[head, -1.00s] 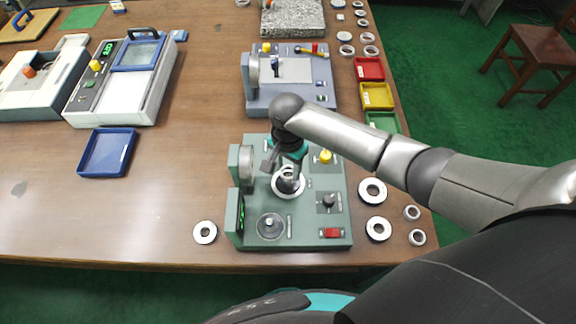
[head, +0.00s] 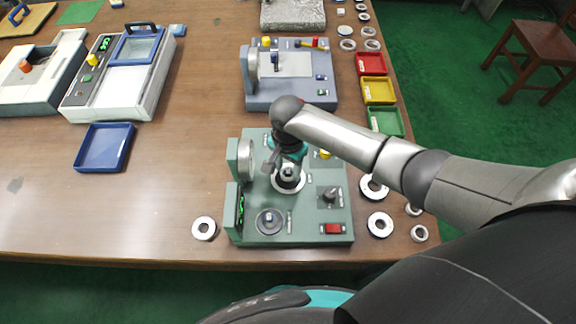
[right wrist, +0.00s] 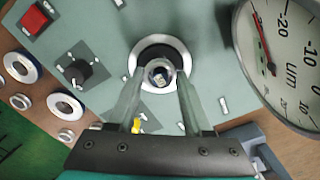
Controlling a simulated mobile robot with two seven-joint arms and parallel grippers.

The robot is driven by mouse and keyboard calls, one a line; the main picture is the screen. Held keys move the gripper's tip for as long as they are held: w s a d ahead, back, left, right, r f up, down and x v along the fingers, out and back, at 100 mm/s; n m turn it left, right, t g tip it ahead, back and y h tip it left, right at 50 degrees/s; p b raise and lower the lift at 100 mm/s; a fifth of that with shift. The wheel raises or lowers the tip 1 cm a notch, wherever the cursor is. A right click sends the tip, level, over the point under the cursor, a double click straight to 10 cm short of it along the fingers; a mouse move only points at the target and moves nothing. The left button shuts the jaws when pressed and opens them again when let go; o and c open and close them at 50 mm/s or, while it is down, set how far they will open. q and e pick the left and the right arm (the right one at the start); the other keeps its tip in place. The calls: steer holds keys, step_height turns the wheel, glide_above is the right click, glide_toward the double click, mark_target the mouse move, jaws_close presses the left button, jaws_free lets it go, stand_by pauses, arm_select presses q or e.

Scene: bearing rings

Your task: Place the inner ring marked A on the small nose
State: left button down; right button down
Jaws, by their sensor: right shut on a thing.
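The green gauge fixture (head: 313,218) stands near the table's front edge. A white round seat with a dark centre (head: 289,188) is on its top; it also shows in the right wrist view (right wrist: 187,58). My right gripper (head: 288,171) points down over this seat. In the right wrist view its two fingers (right wrist: 158,82) are shut on a small metal inner ring (right wrist: 159,74), over the dark centre. A bright post end shows within the ring. I cannot tell how far the ring is down around it, or read its mark. My left gripper is not in view.
The dial gauge (right wrist: 287,60) stands beside the gripper. A dark disc with a post (head: 269,222), a black knob (head: 331,194) and a red switch (head: 333,228) are on the fixture. Loose rings (head: 380,225) lie right of it, one (head: 204,228) left. A blue tray (head: 104,147) is farther left.

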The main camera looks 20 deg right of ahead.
steer(key=shift+f+b, duration=0.35)
steer(key=shift+f, duration=0.3)
steer(key=shift+c, duration=1.2)
jaws_free()
step_height(320, 180, up, 15)
steer(key=p, duration=0.3)
